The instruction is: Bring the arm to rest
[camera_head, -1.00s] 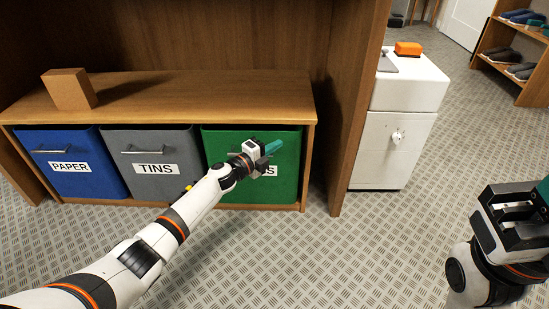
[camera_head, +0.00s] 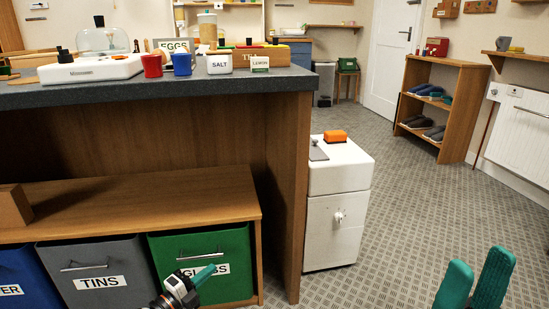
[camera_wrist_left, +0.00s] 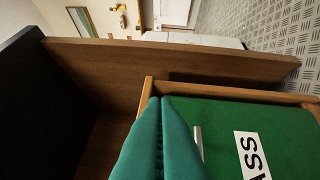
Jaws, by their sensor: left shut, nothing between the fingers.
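My left gripper (camera_head: 208,271) is low in front of the green bin (camera_head: 232,240), at the bottom of the head view. Its teal fingers are shut with nothing between them. In the left wrist view the closed fingers (camera_wrist_left: 161,98) show beside the green bin (camera_wrist_left: 220,118) and its handle. The fingers cover part of the bin's label in the head view. Most of the left arm is below the frame. My right gripper (camera_head: 478,268) shows at the bottom right as two teal fingers with a gap between them, over bare floor.
A grey TINS bin (camera_head: 98,262) and a blue bin (camera_head: 20,275) stand left of the green one, under a wooden shelf (camera_head: 150,203). A dark counter (camera_head: 200,87) runs above. A white cabinet (camera_head: 335,225) stands to the right. Open patterned floor (camera_head: 405,210) lies beyond it.

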